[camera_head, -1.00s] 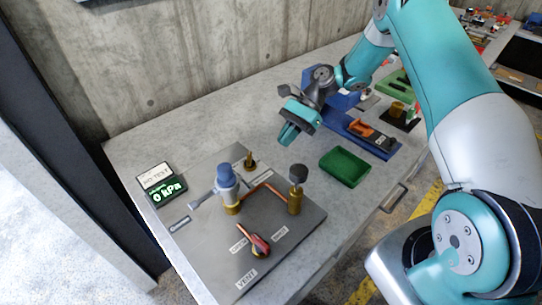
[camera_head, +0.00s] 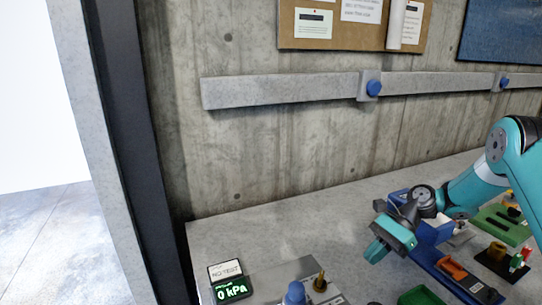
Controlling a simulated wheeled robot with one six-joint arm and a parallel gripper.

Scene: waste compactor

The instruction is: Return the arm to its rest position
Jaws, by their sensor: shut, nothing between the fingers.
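My gripper (camera_head: 377,251) is at the right of the head view, at the end of my teal arm (camera_head: 478,185). It is shut and empty, held above the workbench (camera_head: 270,235) and pointing down and toward the left. It hangs left of a blue tray (camera_head: 438,270) and above a green tray (camera_head: 421,296), which the bottom edge of the picture cuts off. The upper arm and base are out of view.
A gauge box reading 0 kPa (camera_head: 231,288) and a NO TEST sign (camera_head: 226,271) stand at the bench's left end. The metal valve panel (camera_head: 268,285) with a blue-capped valve (camera_head: 295,293) is partly cut off. A concrete wall (camera_head: 290,150) rises behind.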

